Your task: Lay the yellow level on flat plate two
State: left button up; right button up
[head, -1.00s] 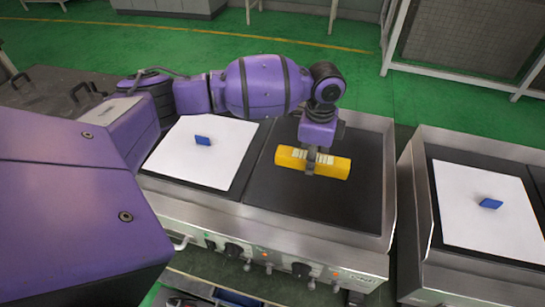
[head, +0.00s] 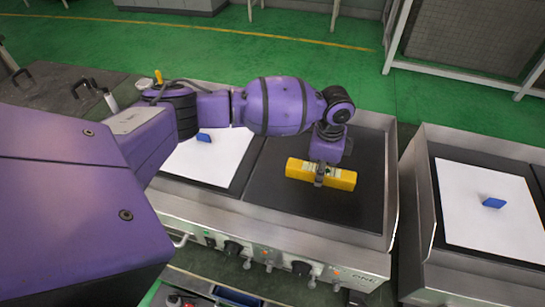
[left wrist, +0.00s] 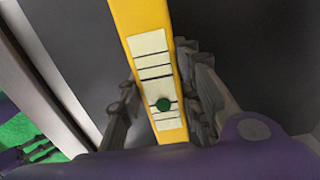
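The yellow level (head: 339,180) is a bar with pale label areas. My left gripper (head: 321,175) is over its middle, fingers on both sides of it, above the right dark plate (head: 275,205) of the nearer cooker. In the left wrist view, the level (left wrist: 118,12) runs between the two fingers (left wrist: 160,95), with a green vial on its pale label. It appears held; whether its underside touches the plate is hard to tell. No plate number is legible.
A white sheet with a blue block (head: 204,137) covers the left plate, partly behind my arm. A second cooker at right carries another white sheet (head: 465,225) with a blue block (head: 493,203). A raised metal rim (head: 391,200) edges the dark plate.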

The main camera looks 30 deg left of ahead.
pick_arm(q)
jog(key=o, duration=0.4)
notch_tip(320, 180, up, 12)
jog(key=shift+r+p, duration=0.25)
jog(key=shift+p, duration=0.15)
